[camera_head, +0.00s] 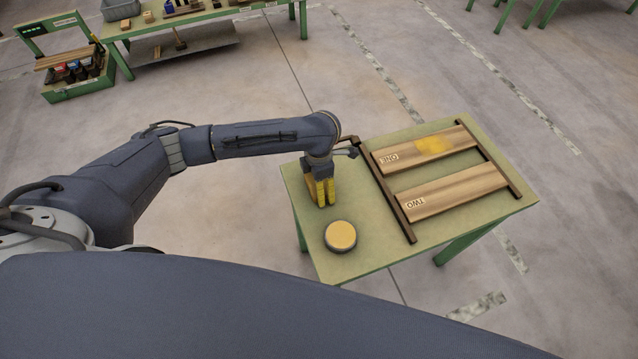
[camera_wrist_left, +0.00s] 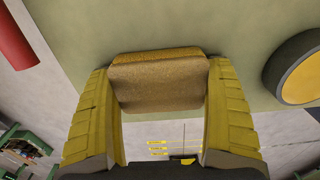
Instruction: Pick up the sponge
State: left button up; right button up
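The sponge (camera_wrist_left: 158,85) is a tan-brown block with a yellowish top edge, seen in the left wrist view. It sits between the two yellow ribbed fingers of my left gripper (camera_wrist_left: 160,85), and its sides meet both fingers. In the head view my left gripper (camera_head: 321,191) points down over the left part of the green table (camera_head: 300,187). Its fingers hide the sponge there. I cannot tell whether the sponge touches the tabletop. My right gripper is in neither view.
A round tin with a yellow top (camera_head: 341,236) stands near the table's front edge, close to my left gripper. Wooden boards marked ONE (camera_head: 408,155) and TWO (camera_head: 450,193) lie between dark rails on the right. A green workbench (camera_head: 215,20) stands at the back.

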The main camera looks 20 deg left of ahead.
pick_arm(q)
jog(key=shift+c, duration=0.8)
jog(key=shift+r, duration=0.5)
notch_tip(320, 180, up, 19)
jog(key=shift+o, duration=0.8)
jog(key=c, duration=0.5)
